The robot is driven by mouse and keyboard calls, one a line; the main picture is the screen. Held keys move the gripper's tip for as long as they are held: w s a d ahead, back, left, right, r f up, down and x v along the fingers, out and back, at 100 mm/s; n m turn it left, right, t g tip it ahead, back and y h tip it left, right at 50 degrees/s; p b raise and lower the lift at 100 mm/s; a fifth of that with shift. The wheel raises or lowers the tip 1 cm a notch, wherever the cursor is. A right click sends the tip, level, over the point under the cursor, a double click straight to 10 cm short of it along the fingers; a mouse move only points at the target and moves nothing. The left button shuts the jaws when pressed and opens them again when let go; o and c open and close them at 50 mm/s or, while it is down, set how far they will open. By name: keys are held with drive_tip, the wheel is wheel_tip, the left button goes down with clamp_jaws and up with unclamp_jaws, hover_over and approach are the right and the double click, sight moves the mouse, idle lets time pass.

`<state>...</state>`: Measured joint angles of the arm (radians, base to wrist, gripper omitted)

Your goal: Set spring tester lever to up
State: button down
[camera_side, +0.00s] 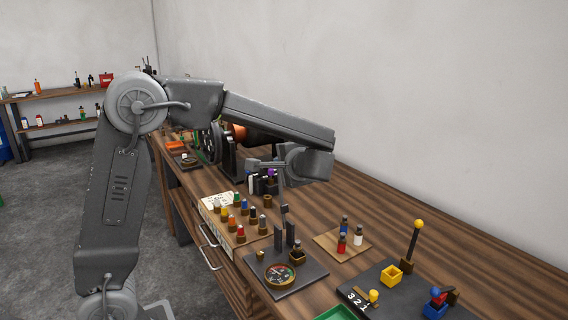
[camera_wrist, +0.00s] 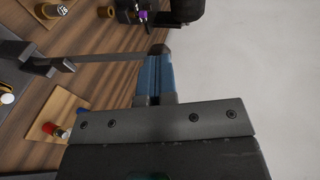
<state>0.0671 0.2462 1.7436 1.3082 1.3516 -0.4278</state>
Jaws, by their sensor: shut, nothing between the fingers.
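The spring tester is a dark plate (camera_side: 306,273) with a round dial (camera_side: 280,275) and two dark upright posts between which a grey lever (camera_side: 284,210) appears to be mounted. The lever stands roughly upright, its upper part close to my gripper (camera_side: 252,163). In the wrist view the lever (camera_wrist: 105,60) runs from the posts at the left to beside the blue fingers of my gripper (camera_wrist: 160,50). The fingers are shut with nothing between them. I cannot tell whether they touch the lever.
A wooden tray (camera_side: 325,244) with small bottles lies right of the tester. A dark panel (camera_side: 385,285) with a yellow-knobbed lever (camera_side: 418,226) stands further right. Several coloured pegs sit on a board to the left. A dark machine (camera_side: 230,155) stands behind. The bench near the wall is clear.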

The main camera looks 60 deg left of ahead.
drive_tip(key=v, duration=1.4)
drive_tip(key=s+d+f+t+h, duration=0.1)
drive_tip(key=s+d+f+h, duration=0.1)
drive_tip(key=s+h, duration=0.5)
drive_tip(key=s+d+f+n+t+h, duration=0.1)
drive_tip(key=s+f+h, duration=0.4)
drive_tip(key=s, duration=0.7)
drive_tip(key=shift+d+f+t+h, duration=0.25)
drive_tip(key=shift+d+t+h, duration=0.3)
drive_tip(key=shift+h, duration=0.45)
